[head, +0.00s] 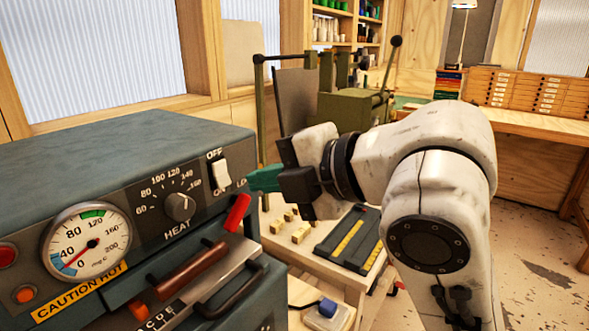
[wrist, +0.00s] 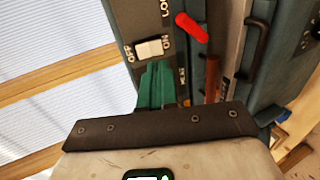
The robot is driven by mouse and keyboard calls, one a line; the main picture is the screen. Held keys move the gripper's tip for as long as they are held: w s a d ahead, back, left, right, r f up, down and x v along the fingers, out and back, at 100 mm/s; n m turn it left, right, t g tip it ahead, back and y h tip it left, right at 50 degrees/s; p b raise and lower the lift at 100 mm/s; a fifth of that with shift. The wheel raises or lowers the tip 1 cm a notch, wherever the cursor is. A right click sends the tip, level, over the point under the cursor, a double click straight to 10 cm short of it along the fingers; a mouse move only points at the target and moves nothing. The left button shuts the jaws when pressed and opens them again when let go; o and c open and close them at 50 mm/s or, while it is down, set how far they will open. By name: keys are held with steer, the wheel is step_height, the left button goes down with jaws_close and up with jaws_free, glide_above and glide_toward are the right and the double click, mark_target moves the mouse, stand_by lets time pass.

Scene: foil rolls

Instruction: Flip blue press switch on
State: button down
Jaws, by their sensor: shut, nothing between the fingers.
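The blue-grey press (head: 130,140) stands at left, with a white rocker switch (head: 221,175) at the right end of its front panel. OFF is printed above it; the ON label below shows partly. The switch also shows in the wrist view (wrist: 149,48), between OFF and ON. I cannot tell which way the rocker is tilted. My gripper (head: 252,181) has green fingers, shut and empty, just right of the switch in the head view. In the wrist view the fingertips (wrist: 157,66) lie just below the switch, near its ON side. I cannot tell whether they touch the panel.
Below the switch, a red-tipped lever (head: 238,213) and a dark handle (head: 230,290) stick out from the press. A gauge (head: 86,243) and a heat knob (head: 180,207) are farther left. A small box with a blue button (head: 327,309) sits on the bench.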

mark_target(225, 183)
steer(key=x, duration=0.5)
steer(key=shift+w+a+f+p, duration=0.15)
steer(key=shift+w+a+p, duration=0.1)
steer(key=shift+p, duration=0.15)
steer(key=shift+w+a+f+b, duration=0.1)
steer(key=shift+a+f+b, duration=0.05)
steer(key=shift+b, duration=0.55)
steer(key=shift+r+p, duration=0.6)
steer(key=shift+r, duration=0.3)
